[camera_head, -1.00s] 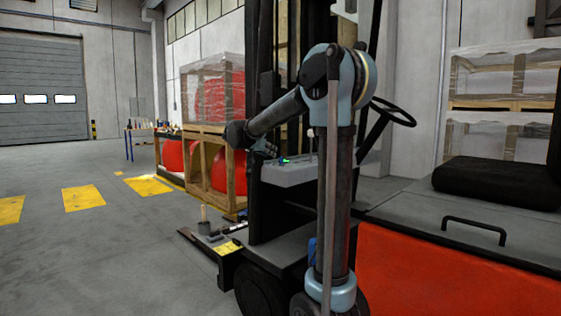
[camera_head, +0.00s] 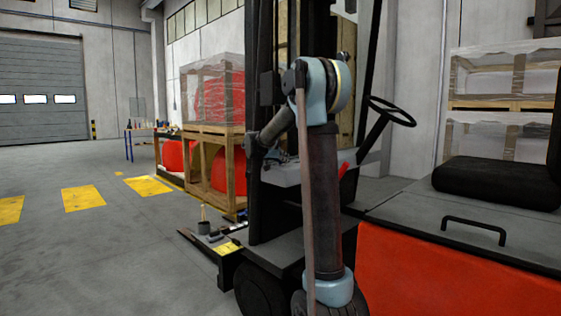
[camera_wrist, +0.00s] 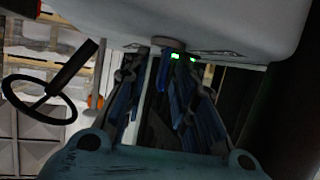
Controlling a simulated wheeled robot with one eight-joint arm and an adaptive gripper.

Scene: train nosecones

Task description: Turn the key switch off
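The forklift's light grey dash panel (camera_head: 283,175) is behind my arm in the head view, and its pale surface (camera_wrist: 225,25) fills the top of the wrist view. A small round brownish knob-like part (camera_wrist: 168,42) is at its edge, close to two green lights (camera_wrist: 183,57). I cannot tell whether this part is the key switch, and no key is clearly visible. My gripper (camera_wrist: 158,72) is open in the wrist view, its dark fingers with blue pads spread apart below that part. Contact cannot be made out. In the head view the gripper (camera_head: 280,156) is small and partly hidden.
The black steering wheel (camera_head: 391,111) is right of my arm and also shows at left in the wrist view (camera_wrist: 38,98). A red lever-like part (camera_head: 343,179) is beside the panel. The black seat (camera_head: 500,182) is at right. Open floor (camera_head: 110,250) is at left.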

